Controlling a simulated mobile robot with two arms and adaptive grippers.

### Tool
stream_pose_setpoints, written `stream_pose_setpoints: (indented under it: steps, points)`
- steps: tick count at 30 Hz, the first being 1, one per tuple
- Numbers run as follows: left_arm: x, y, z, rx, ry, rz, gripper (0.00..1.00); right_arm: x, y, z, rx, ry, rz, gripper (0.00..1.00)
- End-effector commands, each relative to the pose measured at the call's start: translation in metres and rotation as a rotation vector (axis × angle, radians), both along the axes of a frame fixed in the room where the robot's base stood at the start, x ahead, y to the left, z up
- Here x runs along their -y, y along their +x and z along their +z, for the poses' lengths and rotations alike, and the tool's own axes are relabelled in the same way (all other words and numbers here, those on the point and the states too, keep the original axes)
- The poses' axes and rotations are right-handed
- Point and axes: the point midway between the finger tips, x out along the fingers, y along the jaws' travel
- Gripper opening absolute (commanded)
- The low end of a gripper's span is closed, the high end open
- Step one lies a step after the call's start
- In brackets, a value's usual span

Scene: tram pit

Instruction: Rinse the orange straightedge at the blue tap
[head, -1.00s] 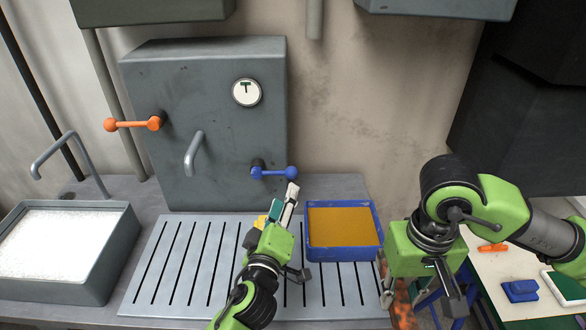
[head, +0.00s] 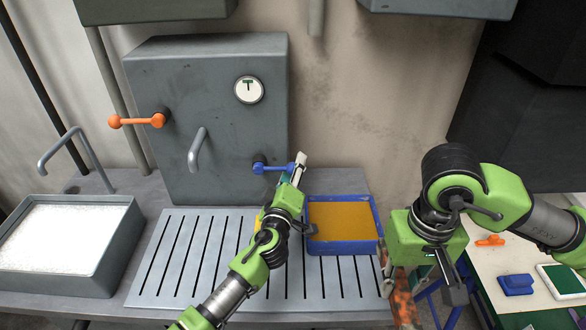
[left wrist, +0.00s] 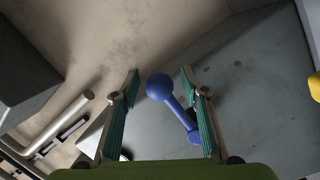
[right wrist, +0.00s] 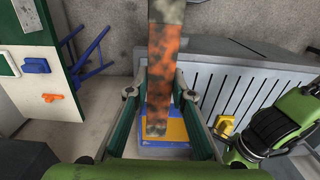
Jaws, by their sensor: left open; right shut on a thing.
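The orange straightedge (right wrist: 163,75), streaked with dark grime, is held in my right gripper (right wrist: 160,95); part of it shows in the head view (head: 403,303) below that gripper, in front of the drain rack's right end. My left gripper (head: 299,168) is open at the blue tap handle (head: 272,168) on the grey wall cabinet. In the left wrist view the blue handle's ball end (left wrist: 160,87) lies between the open fingers; I cannot tell whether they touch it. A grey spout (head: 197,150) sticks out from the cabinet front.
An orange handle (head: 137,120) sits left of the spout. A blue tray with brown-yellow contents (head: 376,247) stands on the slotted rack (head: 190,255). A foam-filled basin (head: 125,240) is at left. A table (head: 550,265) with blue, orange and green-white items is at right.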

Motion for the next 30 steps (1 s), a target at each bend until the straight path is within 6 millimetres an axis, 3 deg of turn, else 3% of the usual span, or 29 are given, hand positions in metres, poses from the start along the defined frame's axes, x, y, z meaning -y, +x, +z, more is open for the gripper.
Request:
stream_pose_setpoints:
  steps: [4,9,14,18,24,30]
  points:
    - [0.000,0.000,0.000,0.000,0.000,0.000,0.41,0.000,0.000,0.000,0.001,0.000,0.000,0.00]
    - [0.000,0.000,0.000,0.000,0.000,0.000,0.00,0.000,0.000,0.000,0.001,0.000,0.000,0.00]
    - [0.000,0.000,-0.001,-0.001,-0.004,0.000,0.00,0.000,0.000,-0.002,0.001,0.000,0.000,0.00]
    - [0.001,-0.001,-0.002,-0.003,-0.051,0.000,0.00,0.000,0.000,-0.018,0.001,0.000,0.000,0.00]
    - [0.000,-0.001,0.008,0.000,-0.152,0.001,0.00,0.000,0.000,-0.040,0.001,0.000,0.000,0.00]
    - [-0.002,0.000,0.017,0.000,-0.201,0.000,0.00,0.000,0.000,-0.046,0.001,0.000,0.000,0.00]
